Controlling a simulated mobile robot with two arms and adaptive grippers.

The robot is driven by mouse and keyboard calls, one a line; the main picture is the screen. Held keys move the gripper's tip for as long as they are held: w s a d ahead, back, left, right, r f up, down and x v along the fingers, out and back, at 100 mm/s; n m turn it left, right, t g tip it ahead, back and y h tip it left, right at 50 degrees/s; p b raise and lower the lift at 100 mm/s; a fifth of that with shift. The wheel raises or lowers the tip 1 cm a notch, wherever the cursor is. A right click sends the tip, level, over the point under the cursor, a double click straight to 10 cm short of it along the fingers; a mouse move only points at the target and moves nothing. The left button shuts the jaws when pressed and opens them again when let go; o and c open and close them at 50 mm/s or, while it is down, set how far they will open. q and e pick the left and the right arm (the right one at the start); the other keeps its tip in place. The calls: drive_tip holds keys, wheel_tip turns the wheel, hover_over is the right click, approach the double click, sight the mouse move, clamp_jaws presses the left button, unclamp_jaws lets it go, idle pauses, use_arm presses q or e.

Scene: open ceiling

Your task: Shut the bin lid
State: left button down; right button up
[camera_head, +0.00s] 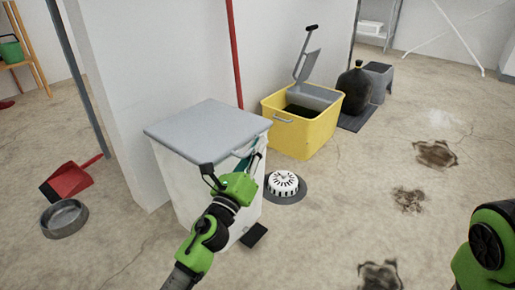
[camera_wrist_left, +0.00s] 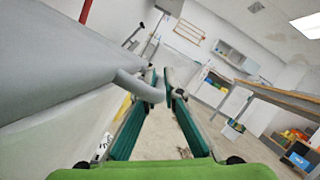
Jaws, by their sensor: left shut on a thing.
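The white bin (camera_head: 178,187) stands against the wall corner, with a black pedal (camera_head: 255,235) at its foot. Its grey lid (camera_head: 205,128) lies about level across the top; I cannot tell whether a small gap is left under it. The lid also fills the left of the left wrist view (camera_wrist_left: 60,65). A grey bar handle (camera_wrist_left: 140,88) sticks out from the lid's front edge. My left gripper (camera_head: 250,156) is at that edge, its teal fingers shut on the handle (camera_wrist_left: 162,88). My right gripper is out of view.
A yellow mop bucket (camera_head: 300,136) stands behind the bin, with a round white-topped drain (camera_head: 284,182) before it. A red dustpan (camera_head: 70,180) and grey bowl (camera_head: 64,218) lie left.

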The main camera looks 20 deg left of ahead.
use_arm(q)
drive_tip(key=shift+f, duration=0.3)
drive_tip(key=c, duration=2.4)
unclamp_jaws()
drive_tip(key=shift+f, duration=0.1)
drive_tip(key=shift+c, duration=0.2)
drive_tip(key=shift+r, duration=0.2)
wheel_tip(320, 180, up, 10)
drive_tip(key=shift+f, duration=0.1)
drive_tip(key=shift+s, duration=0.15)
drive_tip(key=r+b+v, duration=0.1)
drive_tip(key=b+v, duration=0.1)
drive_tip(key=v, duration=1.3)
drive_tip(key=shift+s+d, duration=0.35)
drive_tip(key=shift+s, duration=0.15)
